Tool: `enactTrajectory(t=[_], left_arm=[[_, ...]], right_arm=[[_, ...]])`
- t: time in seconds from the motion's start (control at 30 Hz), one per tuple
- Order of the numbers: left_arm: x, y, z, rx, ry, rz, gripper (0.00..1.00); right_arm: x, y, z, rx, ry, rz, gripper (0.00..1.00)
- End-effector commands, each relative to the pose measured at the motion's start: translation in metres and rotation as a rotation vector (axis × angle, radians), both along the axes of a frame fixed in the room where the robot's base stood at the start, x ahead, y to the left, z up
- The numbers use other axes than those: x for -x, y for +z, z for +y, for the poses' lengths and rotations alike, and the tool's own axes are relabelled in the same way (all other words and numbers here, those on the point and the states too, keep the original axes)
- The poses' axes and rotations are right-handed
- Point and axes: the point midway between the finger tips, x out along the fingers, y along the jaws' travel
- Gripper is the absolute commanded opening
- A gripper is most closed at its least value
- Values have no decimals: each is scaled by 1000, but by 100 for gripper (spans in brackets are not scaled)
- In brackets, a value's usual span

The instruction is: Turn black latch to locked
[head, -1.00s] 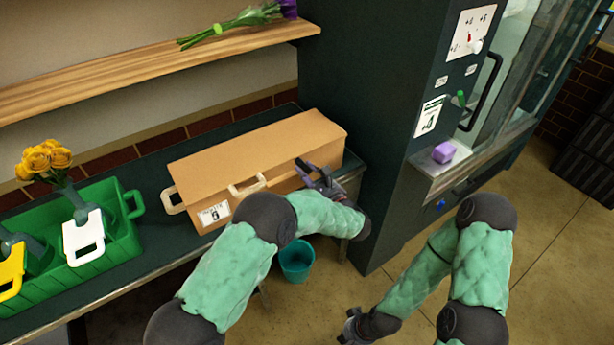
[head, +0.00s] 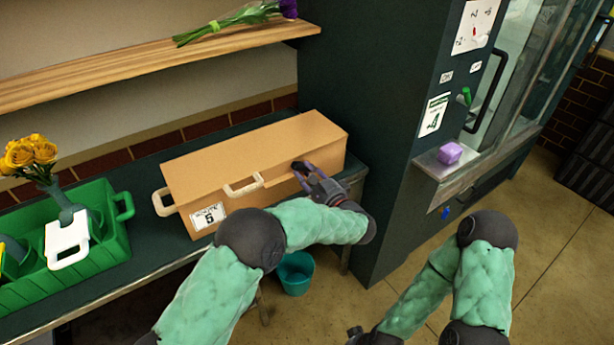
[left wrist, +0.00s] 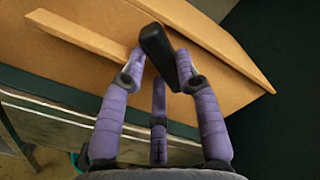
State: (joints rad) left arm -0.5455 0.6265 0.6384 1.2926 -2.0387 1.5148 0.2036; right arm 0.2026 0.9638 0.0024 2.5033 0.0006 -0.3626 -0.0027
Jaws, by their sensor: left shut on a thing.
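The long cardboard box (head: 225,170) stands shut on the dark bench, with a pale handle (head: 243,187) and a numbered label on its front. The black latch (head: 299,166) is at the box's front right. In the left wrist view the black latch (left wrist: 158,52) is a dark bar between my purple fingers, angled across the box edge. My left gripper (head: 312,180) is shut on the latch, and its fingers cover the latch's lower part. No lock marking can be made out. My right gripper (head: 356,335) is low at the bottom edge, partly cut off, away from the box.
A green crate (head: 115,245) with yellow roses stands left on the bench (head: 150,255). A wooden shelf (head: 150,63) with a purple bouquet is above. A teal bucket (head: 296,273) is on the floor below.

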Motion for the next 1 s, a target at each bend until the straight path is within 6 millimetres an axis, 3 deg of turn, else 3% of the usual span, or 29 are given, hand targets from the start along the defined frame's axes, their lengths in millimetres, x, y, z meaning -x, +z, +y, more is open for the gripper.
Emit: enactTrajectory(t=[0.27,0.3,0.37,0.77,1.0], left_arm=[[0,-1,0,-1,0,2,0],[0,-1,0,-1,0,2,44],[0,-1,0,-1,0,2,57],[3,0,-3,-1,-1,2,57],[32,0,-25,-1,-4,1,57]], right_arm=[[0,0,0,0,0,0,0],[0,0,0,0,0,0,0],[0,0,0,0,0,0,0],[0,0,0,0,0,0,0],[0,0,0,0,0,0,0]])
